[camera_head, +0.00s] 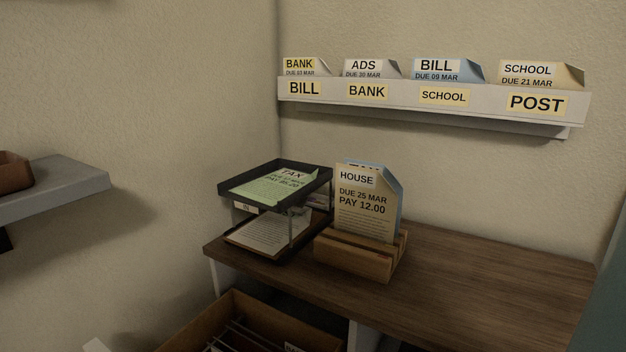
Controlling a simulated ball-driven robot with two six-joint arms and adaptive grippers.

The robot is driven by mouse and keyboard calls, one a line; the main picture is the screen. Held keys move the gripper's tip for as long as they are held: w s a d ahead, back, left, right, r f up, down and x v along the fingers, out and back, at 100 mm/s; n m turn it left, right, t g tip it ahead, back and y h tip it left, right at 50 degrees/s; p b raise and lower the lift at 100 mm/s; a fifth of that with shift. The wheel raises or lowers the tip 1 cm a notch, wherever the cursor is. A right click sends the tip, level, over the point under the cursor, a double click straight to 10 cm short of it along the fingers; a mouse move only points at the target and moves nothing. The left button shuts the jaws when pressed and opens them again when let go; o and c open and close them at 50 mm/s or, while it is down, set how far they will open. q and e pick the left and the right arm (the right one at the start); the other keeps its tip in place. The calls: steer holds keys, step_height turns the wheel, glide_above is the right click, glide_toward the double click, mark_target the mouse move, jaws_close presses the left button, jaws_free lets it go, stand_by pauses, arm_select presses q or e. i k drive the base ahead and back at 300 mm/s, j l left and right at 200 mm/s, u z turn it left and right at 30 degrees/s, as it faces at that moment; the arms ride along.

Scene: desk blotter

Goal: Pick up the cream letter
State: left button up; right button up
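A cream letter (362,208) headed HOUSE, due 25 MAR, pay 12.00, stands upright in a slotted wooden holder (362,263) on the desk. A blue letter (394,185) stands right behind it, mostly hidden. Other cream-toned letters show: BANK (299,64) and SCHOOL (530,71) in the wall rack, and a printed sheet (270,232) in the lower tray. I cannot tell from the view alone which one the task names. Neither gripper is in view.
A dark two-tier tray (322,178) stands left of the holder, with a green TAX letter (275,184) on top. The wall rack (470,112) has labelled slots. The brown desk (480,290) is clear on the right. An open drawer (190,340) lies below; a grey shelf (70,190) is at left.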

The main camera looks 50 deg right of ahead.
mark_target(366, 205)
steer(key=z, duration=1.9)
steer(key=k+j, duration=0.1)
steer(key=j, duration=0.45)
steer(key=k+j, duration=0.1)
steer(key=j, duration=0.4)
steer(key=u, duration=0.05)
